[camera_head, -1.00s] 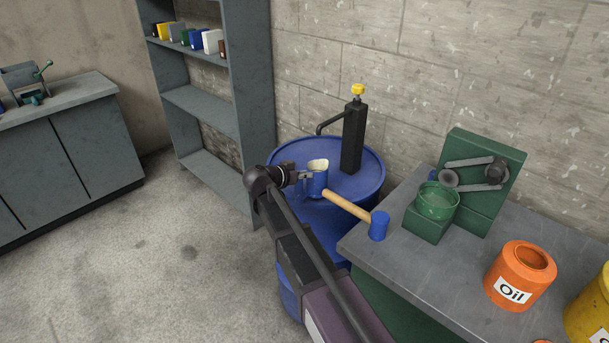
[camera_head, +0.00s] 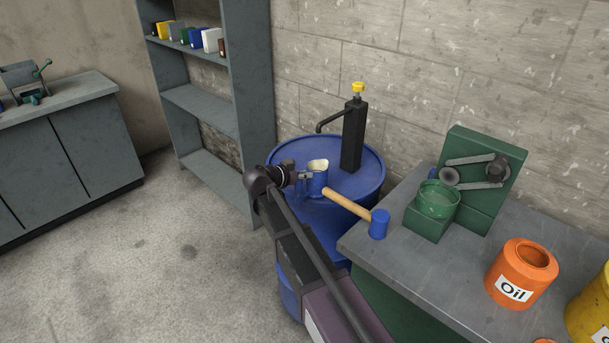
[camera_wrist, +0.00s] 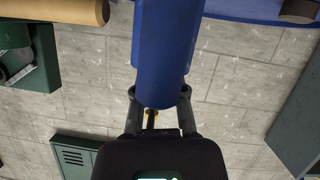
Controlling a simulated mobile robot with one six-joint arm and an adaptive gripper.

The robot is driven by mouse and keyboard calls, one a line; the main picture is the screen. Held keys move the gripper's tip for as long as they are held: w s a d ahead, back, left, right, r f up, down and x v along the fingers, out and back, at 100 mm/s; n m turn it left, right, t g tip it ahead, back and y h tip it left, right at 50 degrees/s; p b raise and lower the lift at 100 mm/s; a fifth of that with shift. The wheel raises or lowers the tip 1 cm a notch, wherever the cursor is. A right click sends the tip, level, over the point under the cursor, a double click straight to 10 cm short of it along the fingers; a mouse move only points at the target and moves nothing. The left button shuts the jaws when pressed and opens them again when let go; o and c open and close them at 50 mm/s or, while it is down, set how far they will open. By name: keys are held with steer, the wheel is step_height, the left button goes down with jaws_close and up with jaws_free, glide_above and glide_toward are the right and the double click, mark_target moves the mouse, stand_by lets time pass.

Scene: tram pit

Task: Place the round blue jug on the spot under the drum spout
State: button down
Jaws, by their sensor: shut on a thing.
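The round blue jug (camera_head: 318,183) has a pale inside and stands upright over the near part of the blue drum's top (camera_head: 368,182). My gripper (camera_head: 304,177) reaches it from the left and is shut on it. In the wrist view the jug (camera_wrist: 163,45) fills the upper middle, with the fingers of my gripper (camera_wrist: 160,98) at its end. A black pump (camera_head: 353,135) with a yellow knob rises from the drum, and its spout (camera_head: 330,122) bends out to the left, behind and above the jug. I cannot tell whether the jug touches the drum. The spot is not discernible.
A mallet (camera_head: 379,225) lies right of the jug, its wooden handle pointing toward it. The workbench (camera_head: 440,270) carries a green machine (camera_head: 480,180) and an orange oil can (camera_head: 521,275). A grey shelf (camera_head: 205,105) stands behind left. The floor at left is clear.

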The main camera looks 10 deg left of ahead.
steer(key=shift+f, duration=0.25)
steer(key=c, duration=0.6)
jaws_free()
steer(key=shift+r, duration=0.15)
step_height(320, 180, up, 8)
steer(key=p, duration=0.7)
steer(key=shift+p, duration=0.3)
steer(key=shift+w+d+r+p, duration=0.75)
steer(key=shift+w+d+p, duration=0.15)
steer(key=shift+w, duration=0.15)
